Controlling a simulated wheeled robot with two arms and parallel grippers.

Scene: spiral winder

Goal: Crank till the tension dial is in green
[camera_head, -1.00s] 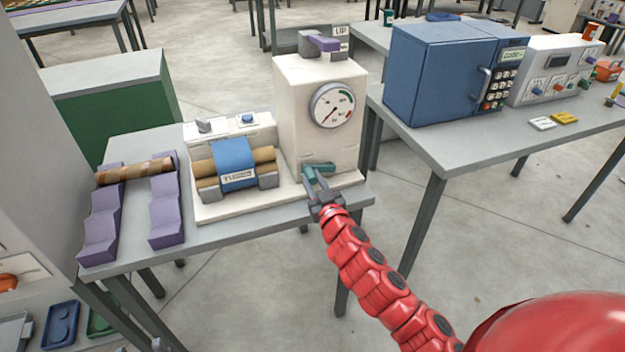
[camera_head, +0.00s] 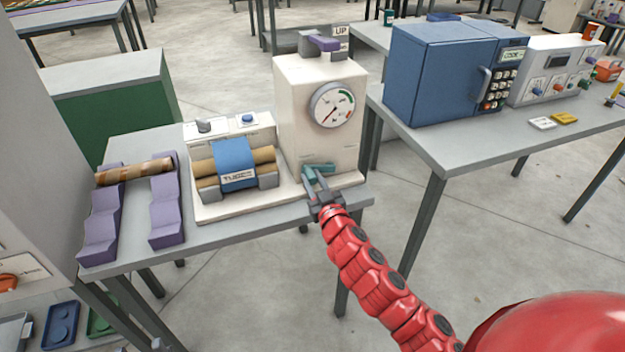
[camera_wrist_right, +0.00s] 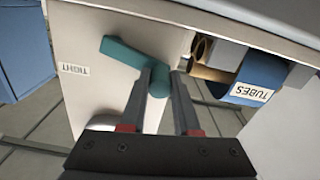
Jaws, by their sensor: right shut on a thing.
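The cream winder housing (camera_head: 318,145) stands on the left table. Its round tension dial (camera_head: 333,104) faces front, with a green band at the upper right. The dark needle seems to point to the lower left, outside the green. A teal crank (camera_head: 321,168) is low on the housing's front. It also shows in the right wrist view (camera_wrist_right: 125,52). My right gripper (camera_head: 316,184) is shut on the crank's teal grip (camera_wrist_right: 181,104), with a finger on each side of it. My left gripper is not in view.
Cardboard tubes under a blue band labelled TUBES (camera_head: 235,165) sit left of the housing. Another tube (camera_head: 134,171) rests on purple cradles. A purple lever (camera_head: 324,43) tops the housing beside an UP sign. A blue oven-like box (camera_head: 440,75) stands on the right table.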

